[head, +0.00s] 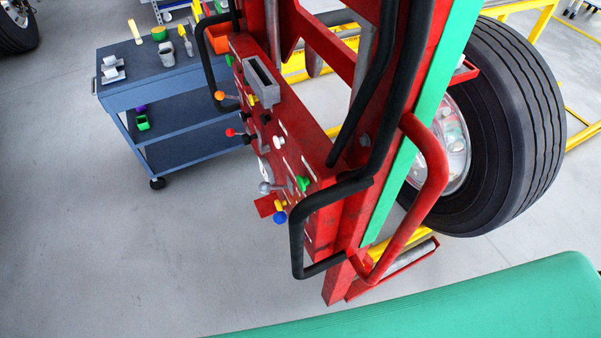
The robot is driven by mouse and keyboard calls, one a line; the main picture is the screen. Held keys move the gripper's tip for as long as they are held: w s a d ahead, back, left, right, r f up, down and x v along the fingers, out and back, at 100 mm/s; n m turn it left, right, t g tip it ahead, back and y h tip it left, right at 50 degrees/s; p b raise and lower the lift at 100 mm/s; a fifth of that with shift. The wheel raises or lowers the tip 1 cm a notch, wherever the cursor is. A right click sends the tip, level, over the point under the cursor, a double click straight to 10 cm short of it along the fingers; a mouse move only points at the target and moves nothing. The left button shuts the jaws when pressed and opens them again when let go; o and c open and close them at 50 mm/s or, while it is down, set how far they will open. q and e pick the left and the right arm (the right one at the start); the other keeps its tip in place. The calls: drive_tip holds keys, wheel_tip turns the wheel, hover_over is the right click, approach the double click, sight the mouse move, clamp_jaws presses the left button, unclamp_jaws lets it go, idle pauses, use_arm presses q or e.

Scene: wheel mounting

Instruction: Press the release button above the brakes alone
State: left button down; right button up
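A red machine (318,150) with a control panel stands in the middle of the head view. Its panel carries a green knob (303,184), a white round button (277,142), a yellow piece (251,100), and levers with an orange knob (219,95), a red knob (230,132), a grey knob (265,188) and a blue knob (280,217). I cannot tell which control is the release button or which parts are the brakes. Neither of my grippers is in view.
Black tube handles (296,240) and a red handle (437,180) stick out around the panel. A large wheel (520,120) stands at right. A blue cart (185,95) with tools is at back left. A green surface (480,300) fills the lower right. Floor at left is clear.

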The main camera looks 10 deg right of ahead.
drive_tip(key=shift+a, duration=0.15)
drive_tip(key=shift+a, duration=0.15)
